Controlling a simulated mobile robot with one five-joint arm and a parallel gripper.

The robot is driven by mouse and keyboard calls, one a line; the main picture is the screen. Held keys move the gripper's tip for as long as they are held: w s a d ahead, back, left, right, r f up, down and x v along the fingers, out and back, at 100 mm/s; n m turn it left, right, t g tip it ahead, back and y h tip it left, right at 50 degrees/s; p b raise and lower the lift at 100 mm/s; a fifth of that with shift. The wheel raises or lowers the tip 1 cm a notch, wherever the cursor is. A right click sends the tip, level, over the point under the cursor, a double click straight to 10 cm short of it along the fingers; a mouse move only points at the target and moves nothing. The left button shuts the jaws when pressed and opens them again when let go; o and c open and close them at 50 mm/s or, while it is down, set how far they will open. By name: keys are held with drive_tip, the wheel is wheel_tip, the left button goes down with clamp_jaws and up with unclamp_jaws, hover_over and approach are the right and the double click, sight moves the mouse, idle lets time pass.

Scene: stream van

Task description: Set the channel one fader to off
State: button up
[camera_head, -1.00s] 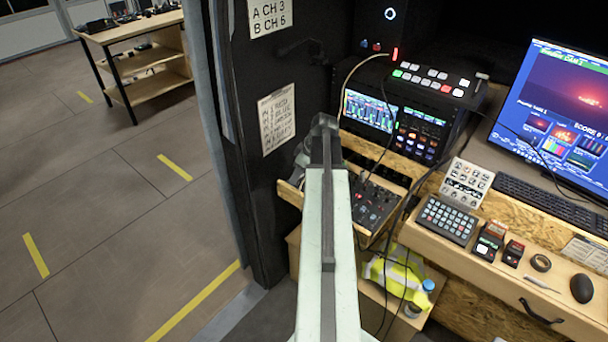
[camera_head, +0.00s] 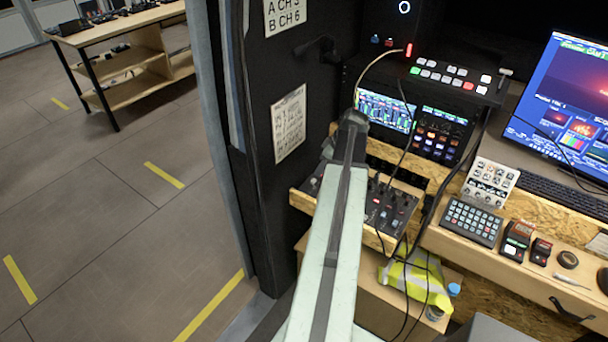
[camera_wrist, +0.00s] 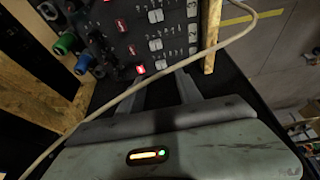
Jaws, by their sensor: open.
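The mixer (camera_head: 393,208) is a black panel with knobs on the wooden desk, partly hidden behind my arm in the head view. In the wrist view the mixer (camera_wrist: 128,32) fills the top, with pale paired fader caps (camera_wrist: 156,15), red lit buttons and small markings too blurred to read. Contact is not clear. In the head view the fingers are hidden by my arm.
A pale cable (camera_wrist: 205,54) crosses in front of the mixer in the wrist view. Coloured plugs (camera_wrist: 65,43) stand at its left. A video switcher (camera_head: 450,75), a button pad (camera_head: 471,221) and a monitor (camera_head: 565,110) are to the right. A dark wall stands left.

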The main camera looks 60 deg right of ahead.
sight(314, 180)
drive_tip(key=shift+f+b, duration=0.25)
drive_tip(key=shift+b, duration=0.1)
drive_tip(key=b+x, duration=0.6)
drive_tip(key=x, duration=0.1)
drive_tip(key=shift+w+f+b, duration=0.2)
drive_tip(key=shift+w+b, duration=0.1)
drive_tip(key=shift+b, duration=0.1)
drive_tip(key=shift+a+r, duration=0.1)
clamp_jaws()
idle(0.6)
